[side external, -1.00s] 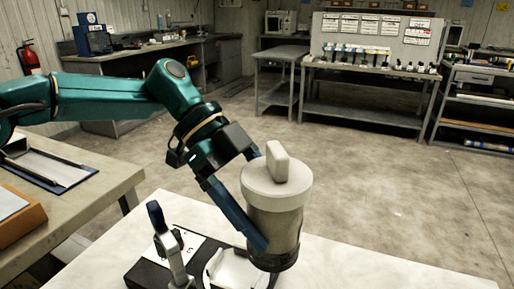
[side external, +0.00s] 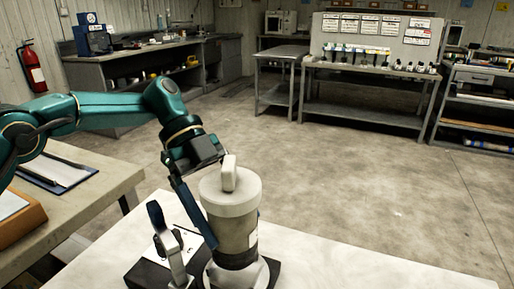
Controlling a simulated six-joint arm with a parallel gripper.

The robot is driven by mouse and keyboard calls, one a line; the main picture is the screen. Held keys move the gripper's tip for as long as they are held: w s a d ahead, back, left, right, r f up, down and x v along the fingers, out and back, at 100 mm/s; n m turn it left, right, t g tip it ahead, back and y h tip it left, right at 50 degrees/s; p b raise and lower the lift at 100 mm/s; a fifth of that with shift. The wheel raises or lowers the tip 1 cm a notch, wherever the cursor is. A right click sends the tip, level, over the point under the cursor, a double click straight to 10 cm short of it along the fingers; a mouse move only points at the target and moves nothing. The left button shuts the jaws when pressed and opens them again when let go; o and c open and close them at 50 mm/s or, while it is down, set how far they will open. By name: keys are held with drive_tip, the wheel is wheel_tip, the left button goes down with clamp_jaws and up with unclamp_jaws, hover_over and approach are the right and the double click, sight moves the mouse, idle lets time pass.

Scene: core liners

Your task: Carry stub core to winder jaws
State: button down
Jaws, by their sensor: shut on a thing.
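The stub core (side external: 236,232) is a grey-tan cylinder with a wide pale cap and an upright tab on top. It stands about upright. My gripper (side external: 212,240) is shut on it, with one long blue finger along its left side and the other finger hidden. The winder jaws (side external: 232,276) are a pale rounded cradle on a black base, directly below the core's lower end in this view. Whether the core touches the cradle or hangs just above it cannot be told. A lever with a dark blue handle (side external: 157,216) stands left of the core on the same base.
The white table top (side external: 340,268) is clear to the right. A wooden bench (side external: 88,205) with a clipboard (side external: 55,173) and a brown box (side external: 18,222) is at left. Workbenches and a shelf stand far behind across open floor.

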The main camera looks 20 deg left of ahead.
sight(229, 243)
drive_tip(key=shift+f, duration=2.85)
drive_tip(key=shift+f, duration=0.1)
unclamp_jaws()
drive_tip(key=shift+f, duration=0.1)
drive_tip(key=v, duration=0.7)
drive_tip(key=shift+r, duration=0.35)
drive_tip(key=shift+a, duration=0.15)
